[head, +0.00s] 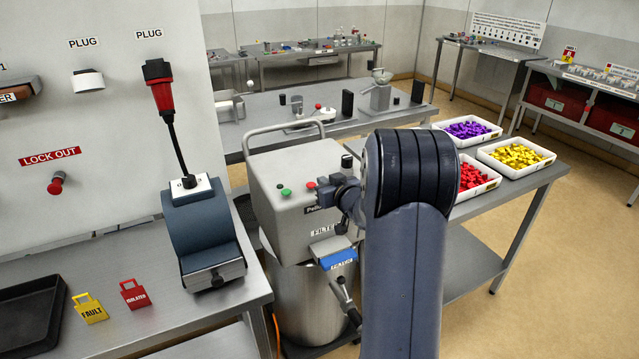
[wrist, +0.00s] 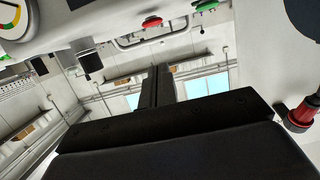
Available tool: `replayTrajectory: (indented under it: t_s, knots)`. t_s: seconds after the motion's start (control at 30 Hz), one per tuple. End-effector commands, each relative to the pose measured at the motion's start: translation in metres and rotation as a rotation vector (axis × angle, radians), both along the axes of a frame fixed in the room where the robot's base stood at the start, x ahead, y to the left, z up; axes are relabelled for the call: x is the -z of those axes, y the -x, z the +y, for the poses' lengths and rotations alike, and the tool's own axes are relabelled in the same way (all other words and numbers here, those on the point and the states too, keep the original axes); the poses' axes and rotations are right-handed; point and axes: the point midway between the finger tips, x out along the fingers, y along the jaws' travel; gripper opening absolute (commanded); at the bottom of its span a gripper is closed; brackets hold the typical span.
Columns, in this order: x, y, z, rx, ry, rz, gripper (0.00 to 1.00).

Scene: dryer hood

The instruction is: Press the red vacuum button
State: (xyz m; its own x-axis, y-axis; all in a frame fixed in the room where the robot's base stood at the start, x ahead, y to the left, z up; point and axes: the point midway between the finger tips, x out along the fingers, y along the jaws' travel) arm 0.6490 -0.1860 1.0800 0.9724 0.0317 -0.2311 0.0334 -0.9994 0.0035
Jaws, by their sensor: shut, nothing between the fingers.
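The red button (head: 310,185) sits on the front top edge of the grey dryer hood (head: 300,165), right of a green button (head: 286,192). In the wrist view the red button (wrist: 152,22) is at the top, beyond my fingertips, with the green button (wrist: 206,5) to its right. My gripper (head: 326,194) is just right of the red button in the head view, close to the hood's front. In the wrist view its fingers (wrist: 158,70) are together and empty. A gap shows between the fingertips and the red button there. My arm hides part of the hood's right side.
A black knob (head: 346,161) stands on the hood's right side.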

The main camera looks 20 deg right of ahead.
Motion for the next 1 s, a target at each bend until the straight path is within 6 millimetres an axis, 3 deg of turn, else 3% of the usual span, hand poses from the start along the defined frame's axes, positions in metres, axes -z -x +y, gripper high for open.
replayTrajectory:
  t_s: [0.1, 0.3, 1.0]
  knots:
    - [-0.005, 0.017, -0.001, 0.001, 0.000, -0.003, 0.00]
    - [-0.009, 0.032, -0.001, 0.000, -0.001, -0.002, 0.00]
    - [-0.010, 0.034, -0.001, -0.001, 0.000, -0.003, 0.00]
